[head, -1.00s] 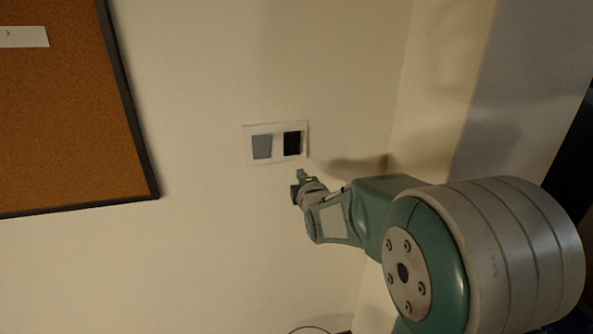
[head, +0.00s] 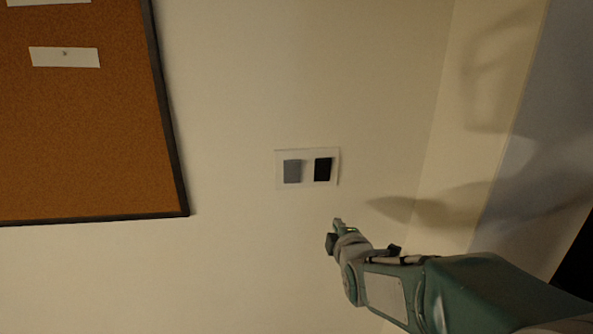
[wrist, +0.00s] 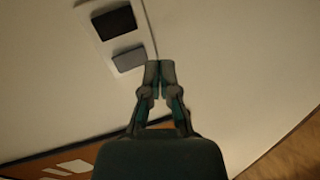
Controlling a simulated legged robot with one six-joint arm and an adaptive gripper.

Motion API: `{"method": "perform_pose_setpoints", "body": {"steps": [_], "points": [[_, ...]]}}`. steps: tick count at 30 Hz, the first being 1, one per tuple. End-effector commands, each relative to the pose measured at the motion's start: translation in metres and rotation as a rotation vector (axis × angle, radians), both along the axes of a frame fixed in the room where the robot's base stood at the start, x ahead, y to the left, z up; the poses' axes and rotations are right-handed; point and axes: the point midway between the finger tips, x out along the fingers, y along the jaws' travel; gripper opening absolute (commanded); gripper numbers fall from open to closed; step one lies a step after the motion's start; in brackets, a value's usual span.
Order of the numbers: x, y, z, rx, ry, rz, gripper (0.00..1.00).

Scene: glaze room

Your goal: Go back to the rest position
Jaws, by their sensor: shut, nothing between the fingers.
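My gripper (head: 335,229) is in front of the wall, below and a little right of a white switch plate (head: 307,184) in the head view. It is shut and empty, with its fingertips together in the wrist view (wrist: 159,66). The plate carries a grey rocker (head: 292,171) on the left and a black rocker (head: 323,169) on the right. In the wrist view the grey rocker (wrist: 129,58) and the black rocker (wrist: 113,22) lie up and left of the fingertips. The fingers appear apart from the plate.
A cork board (head: 80,130) with a dark frame and white paper slips (head: 64,57) hangs on the left of the wall. A wall corner stands to the right, with arm shadows on it. The wall (head: 225,270) below the plate is bare.

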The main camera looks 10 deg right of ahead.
Motion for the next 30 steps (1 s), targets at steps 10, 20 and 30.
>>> {"method": "perform_pose_setpoints", "body": {"steps": [10,20,30], "points": [[-0.094,0.003,0.008,0.567,0.348,-0.255,0.0],[-0.212,0.008,0.003,1.019,0.621,-0.672,0.0],[-0.261,0.01,-0.002,1.158,0.705,-0.88,0.0]]}}
